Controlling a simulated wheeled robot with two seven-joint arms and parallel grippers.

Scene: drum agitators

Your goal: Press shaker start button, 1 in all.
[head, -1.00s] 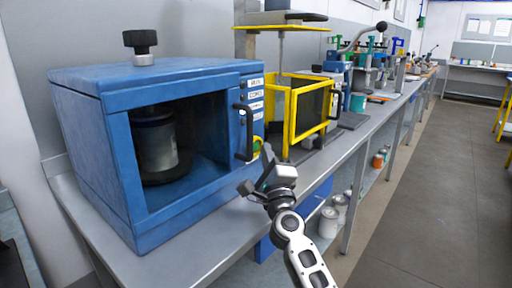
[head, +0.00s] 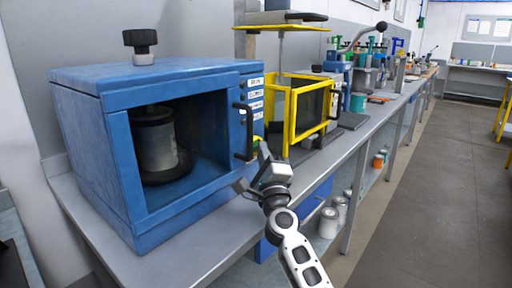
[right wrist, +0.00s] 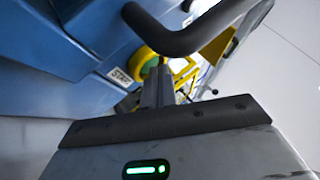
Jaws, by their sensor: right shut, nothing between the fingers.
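The shaker is a blue box (head: 175,78) on the bench at the left of the head view, with an open front and a metal can (head: 158,147) inside. Its start button (right wrist: 151,66) is green in a yellow surround, on the panel beside the black handle; in the head view only a sliver shows. My right gripper (head: 262,150) is shut and empty, its tips at the button's lower edge. In the right wrist view the closed fingers (right wrist: 158,84) point at the button and partly cover it; contact cannot be told. My left gripper is not in view.
The black door handle (head: 244,131) stands out just left of my right gripper and crosses the wrist view. A yellow-framed machine (head: 292,118) stands behind on the grey bench (head: 215,212). The floor at the right is clear.

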